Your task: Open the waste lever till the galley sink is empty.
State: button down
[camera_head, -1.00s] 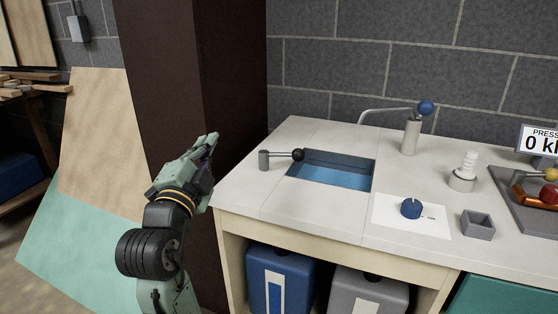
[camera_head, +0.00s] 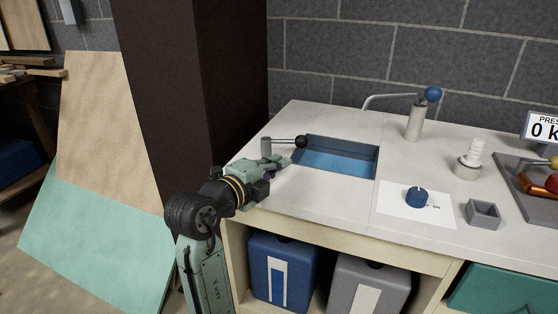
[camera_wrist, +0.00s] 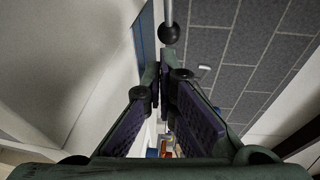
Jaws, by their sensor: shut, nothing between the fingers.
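The galley sink (camera_head: 338,162) is a rectangular basin in the white counter, with blue water in it. The waste lever (camera_head: 284,141) stands at the sink's left edge: a grey post with a horizontal rod ending in a black ball, which points right over the sink's corner. My gripper (camera_head: 288,160) is shut and empty, low over the counter just in front of the lever, its tips near the sink's left edge. In the wrist view the black ball (camera_wrist: 170,33) and part of the rod show beyond my fingertips, apart from them.
A tap with a blue knob (camera_head: 432,94) stands behind the sink to the right. A blue dial (camera_head: 416,197) on a white plate and a small grey box (camera_head: 483,213) are on the right. A blue tank (camera_head: 283,272) and a grey tank (camera_head: 369,287) stand below the counter.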

aim_at(295, 167)
jog(key=p+x, duration=0.2)
jog(key=x, duration=0.4)
jog(key=shift+r, duration=0.15)
jog(key=shift+x, duration=0.8)
